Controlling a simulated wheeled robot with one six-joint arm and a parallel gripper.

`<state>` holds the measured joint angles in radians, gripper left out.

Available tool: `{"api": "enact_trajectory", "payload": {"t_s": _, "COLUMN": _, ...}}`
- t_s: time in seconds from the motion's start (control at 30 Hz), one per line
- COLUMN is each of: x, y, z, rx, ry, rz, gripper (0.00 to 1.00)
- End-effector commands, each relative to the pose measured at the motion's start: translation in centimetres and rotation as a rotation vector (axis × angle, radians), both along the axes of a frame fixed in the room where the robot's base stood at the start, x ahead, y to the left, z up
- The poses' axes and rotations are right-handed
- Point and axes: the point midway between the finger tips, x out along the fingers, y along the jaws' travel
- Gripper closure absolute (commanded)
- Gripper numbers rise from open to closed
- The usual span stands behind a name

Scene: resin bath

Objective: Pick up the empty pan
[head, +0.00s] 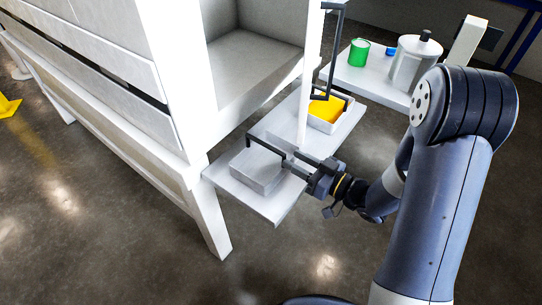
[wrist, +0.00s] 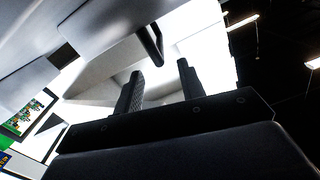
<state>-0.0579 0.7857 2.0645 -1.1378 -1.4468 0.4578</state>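The pale grey pan (head: 257,172) sits at the near end of the white shelf, and no yellow shows in it. My gripper (head: 293,169) is low beside the pan's right side, close to the handle. In the wrist view my gripper (wrist: 160,70) has its two dark fingers apart with nothing between them. A dark bar (wrist: 152,44), which looks like the handle, shows beyond the fingertips. Whether the fingers touch the handle cannot be told.
A second pan (head: 329,126) with yellow contents and a dark handle stands farther back on the white shelf (head: 268,208). A thin white post (head: 305,115) rises between the pans. A large white cabinet (head: 185,90) stands left. A green can (head: 359,53) and grey canister (head: 408,65) stand behind.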

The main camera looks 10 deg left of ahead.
Motion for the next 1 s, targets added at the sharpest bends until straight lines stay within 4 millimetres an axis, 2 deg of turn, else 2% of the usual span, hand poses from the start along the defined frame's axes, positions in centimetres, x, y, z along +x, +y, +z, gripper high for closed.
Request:
{"api": "enact_trajectory", "payload": {"t_s": 0.1, "x": 0.6, "y": 1.8, "z": 0.0, "rx": 0.000, "ry": -0.001, "rz": 0.005, "gripper": 0.62}}
{"api": "enact_trajectory", "payload": {"t_s": 0.47, "x": 1.8, "y": 4.5, "z": -0.2, "rx": 0.000, "ry": 0.002, "rz": 0.001, "gripper": 0.62}}
{"api": "enact_trajectory", "payload": {"t_s": 0.7, "x": 3.1, "y": 7.7, "z": -0.4, "rx": 0.000, "ry": 0.001, "rz": 0.002, "gripper": 0.62}}
{"api": "enact_trajectory", "payload": {"t_s": 1.0, "x": 3.4, "y": 8.3, "z": -0.4, "rx": 0.000, "ry": 0.003, "rz": -0.002, "gripper": 0.62}}
